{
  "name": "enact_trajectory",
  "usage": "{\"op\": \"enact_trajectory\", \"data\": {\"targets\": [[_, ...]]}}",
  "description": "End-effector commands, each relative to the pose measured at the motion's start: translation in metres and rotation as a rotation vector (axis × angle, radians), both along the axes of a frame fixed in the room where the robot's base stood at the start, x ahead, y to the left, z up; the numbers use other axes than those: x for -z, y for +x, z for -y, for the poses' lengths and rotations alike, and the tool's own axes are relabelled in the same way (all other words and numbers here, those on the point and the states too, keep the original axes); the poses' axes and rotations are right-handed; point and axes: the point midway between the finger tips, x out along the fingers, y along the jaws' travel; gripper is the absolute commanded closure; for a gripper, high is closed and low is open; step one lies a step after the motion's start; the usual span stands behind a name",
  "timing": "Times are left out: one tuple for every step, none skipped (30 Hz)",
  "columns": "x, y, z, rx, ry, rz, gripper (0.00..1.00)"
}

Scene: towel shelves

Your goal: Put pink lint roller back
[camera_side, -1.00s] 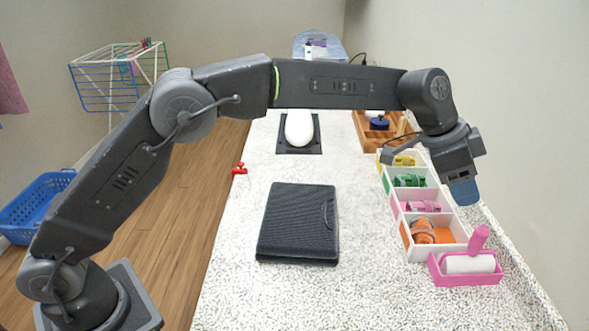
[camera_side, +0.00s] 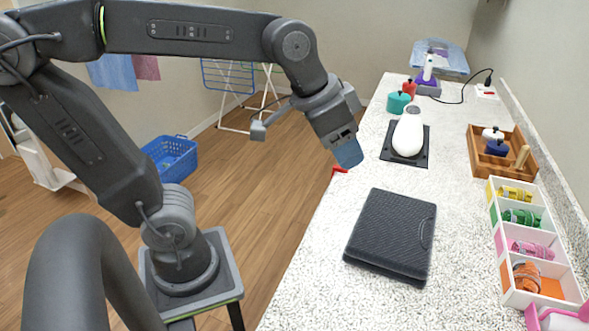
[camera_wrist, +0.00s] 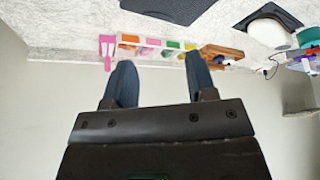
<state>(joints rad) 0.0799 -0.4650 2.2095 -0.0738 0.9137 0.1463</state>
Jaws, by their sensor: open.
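The pink lint roller (camera_side: 566,323) is at the bottom right corner of the side view, partly cut off by the frame edge. Its white roll lies in a pink tray (camera_side: 532,318), with its pink handle (camera_side: 585,309) rising at the right. Pink from the tray and roller shows small in the wrist view (camera_wrist: 106,46), too small to separate. My gripper (camera_side: 347,153) is raised, appearing near the counter's left edge in the side view, well apart from the roller. In the wrist view my gripper (camera_wrist: 160,75) has its fingers spread with nothing between them.
A row of open bins (camera_side: 508,282) holds yellow, green, pink and orange items beside the pink tray. A black case (camera_side: 392,237) lies mid-counter. A white bottle-like object (camera_side: 408,135) lies on a black mat (camera_side: 389,150). A wooden tray (camera_side: 476,150) stands behind the bins.

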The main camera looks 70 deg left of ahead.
Motion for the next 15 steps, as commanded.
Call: {"op": "enact_trajectory", "data": {"targets": [[0.009, -0.019, -0.009, -0.045, 0.0, 0.005, 0.48], [0.014, -0.028, -0.013, -0.069, 0.001, 0.005, 0.48], [0.021, -0.038, -0.018, -0.099, 0.002, 0.006, 0.48], [0.026, -0.045, -0.021, -0.117, 0.002, 0.006, 0.48], [0.031, -0.052, -0.024, -0.135, 0.002, 0.006, 0.48], [0.037, -0.059, -0.027, -0.155, 0.004, 0.006, 0.48], [0.041, -0.063, -0.028, -0.167, 0.004, 0.005, 0.48], [0.043, -0.066, -0.03, -0.177, 0.004, 0.006, 0.48], [0.047, -0.07, -0.031, -0.187, 0.003, 0.005, 0.48], [0.048, -0.071, -0.032, -0.192, 0.004, 0.006, 0.48], [0.049, -0.073, -0.032, -0.196, 0.004, 0.006, 0.48], [0.051, -0.074, -0.032, -0.199, 0.003, 0.005, 0.48], [0.051, -0.074, -0.033, -0.201, 0.004, 0.004, 0.48], [0.051, -0.074, -0.033, -0.201, 0.004, 0.004, 0.48], [0.051, -0.074, -0.033, -0.2, 0.003, 0.004, 0.48]]}}
